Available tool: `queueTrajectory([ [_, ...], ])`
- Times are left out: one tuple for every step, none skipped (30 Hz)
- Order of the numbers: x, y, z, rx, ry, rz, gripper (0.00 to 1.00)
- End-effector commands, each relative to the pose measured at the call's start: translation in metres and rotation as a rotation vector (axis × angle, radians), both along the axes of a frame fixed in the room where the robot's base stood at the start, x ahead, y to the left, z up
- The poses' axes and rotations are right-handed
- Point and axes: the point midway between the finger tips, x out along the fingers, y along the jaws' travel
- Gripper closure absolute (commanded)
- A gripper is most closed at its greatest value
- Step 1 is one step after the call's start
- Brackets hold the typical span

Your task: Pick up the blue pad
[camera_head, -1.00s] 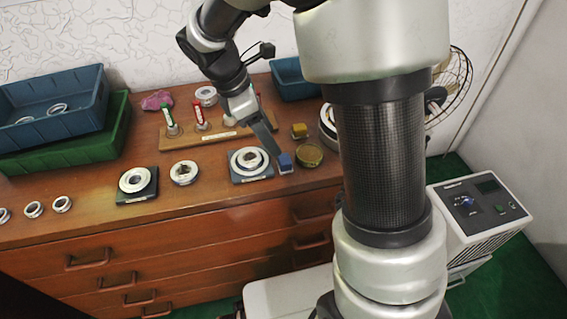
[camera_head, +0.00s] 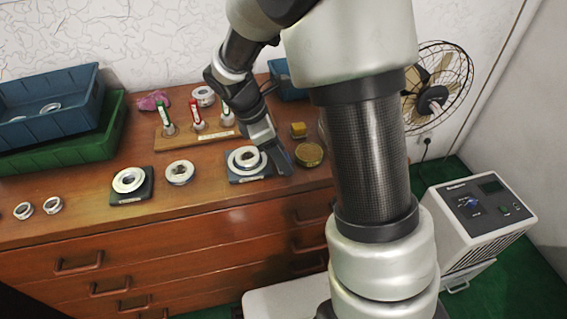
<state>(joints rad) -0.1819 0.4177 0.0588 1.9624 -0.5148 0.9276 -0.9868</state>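The blue pad is a small blue block at the right side of the bearing stand (camera_head: 235,179). It is now almost wholly hidden by my gripper, with only a bluish patch (camera_head: 284,160) showing by the fingers. My gripper (camera_head: 280,165) points down at the pad's place, close to the table top. Seen from this side, the fingers overlap each other, so I cannot tell whether they are open or shut, or touching the pad.
A yellow pad (camera_head: 299,129) and a round olive-gold tin (camera_head: 309,154) stand close right of my gripper. A wooden rack (camera_head: 180,147) with capped markers is behind left. Another bearing stand (camera_head: 131,197) and a loose ring (camera_head: 180,173) lie left. Blue and green crates are at far left.

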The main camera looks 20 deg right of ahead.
Motion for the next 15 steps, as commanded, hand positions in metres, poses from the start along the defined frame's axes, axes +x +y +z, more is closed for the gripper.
queueTrajectory([
  [0.0001, 0.0001, 0.0003, 0.0, 0.0, 0.0, 0.47],
  [0.0001, 0.0002, 0.0004, 0.0, 0.0, 0.0, 0.52],
  [0.0001, 0.0002, 0.0004, 0.0, 0.0, 0.0, 0.59],
  [0.0001, 0.0002, 0.0004, 0.0, 0.0, 0.0, 0.64],
  [0.0001, 0.0002, 0.0005, 0.0, 0.0, 0.0, 0.69],
  [0.0001, 0.0002, 0.0005, 0.0, 0.0, 0.0, 0.76],
  [0.0001, 0.0003, 0.0004, 0.0, 0.0, 0.0, 0.81],
  [0.0001, 0.0002, 0.0005, 0.0, 0.0, 0.0, 0.86],
  [0.0001, 0.0002, 0.0006, 0.0, 0.0, 0.0, 0.88],
  [0.0001, 0.0002, 0.0006, 0.0, 0.0, 0.0, 0.88],
  [0.0001, 0.0002, 0.0006, 0.0, 0.0, 0.0, 0.88],
  [0.0001, 0.0002, 0.0006, 0.0, 0.0, 0.0, 0.88],
  [0.0001, 0.0002, 0.0006, 0.0, 0.0, 0.0, 0.88],
  [0.0001, 0.0003, 0.0006, 0.0, 0.0, 0.0, 0.88],
  [0.0002, 0.0003, 0.0015, 0.0, -0.001, 0.0, 0.88],
])
